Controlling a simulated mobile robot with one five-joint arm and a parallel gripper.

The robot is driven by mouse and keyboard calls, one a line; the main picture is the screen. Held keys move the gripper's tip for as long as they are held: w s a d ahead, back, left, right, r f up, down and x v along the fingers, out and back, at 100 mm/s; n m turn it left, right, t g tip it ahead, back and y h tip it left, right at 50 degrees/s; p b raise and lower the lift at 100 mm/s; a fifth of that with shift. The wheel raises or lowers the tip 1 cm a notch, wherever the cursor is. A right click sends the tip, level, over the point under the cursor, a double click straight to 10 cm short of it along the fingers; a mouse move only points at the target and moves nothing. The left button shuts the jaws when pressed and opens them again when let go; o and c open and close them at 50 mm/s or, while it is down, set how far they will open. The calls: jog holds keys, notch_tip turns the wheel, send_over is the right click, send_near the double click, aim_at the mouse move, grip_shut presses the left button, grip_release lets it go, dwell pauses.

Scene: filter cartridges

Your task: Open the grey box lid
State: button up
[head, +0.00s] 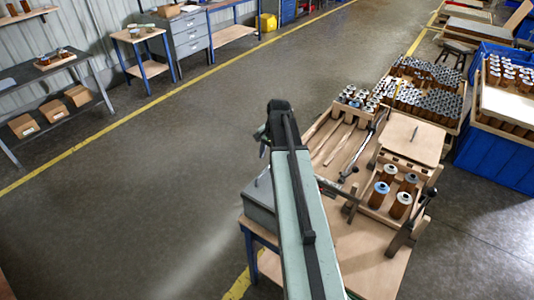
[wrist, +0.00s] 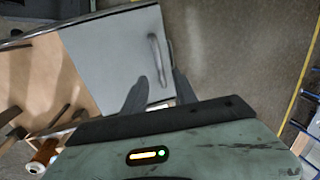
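The grey box (head: 258,208) stands at the left edge of the wooden workbench in the head view, partly hidden behind my arm. Its lid (wrist: 105,60) fills the upper middle of the wrist view as a flat grey panel and looks closed. A curved grey handle (wrist: 156,55) sits near the lid's right edge. My gripper (wrist: 159,77) is open, its two dark fingers on either side of the handle's lower end. I cannot tell how far the fingertips are from the handle. In the head view my gripper (head: 262,150) is above the box, mostly hidden by my arm.
The workbench (head: 365,265) carries a wooden tray of brown cartridges (head: 381,195) and a square wooden board (head: 411,138) right of my arm. A blue crate (head: 485,158) stands at the far right. The floor left of the box is clear.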

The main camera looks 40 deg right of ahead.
aim_at(265, 170)
jog(key=f+b, duration=0.2)
jog(key=w+f+b, duration=0.1)
jog(key=f+b, duration=0.4)
jog(key=b, duration=0.1)
jog(key=shift+w+f, duration=0.25)
jog(key=shift+f, duration=0.15)
jog(key=shift+r, duration=0.1)
grip_shut()
jog(key=shift+w, duration=0.2)
dwell(0.8)
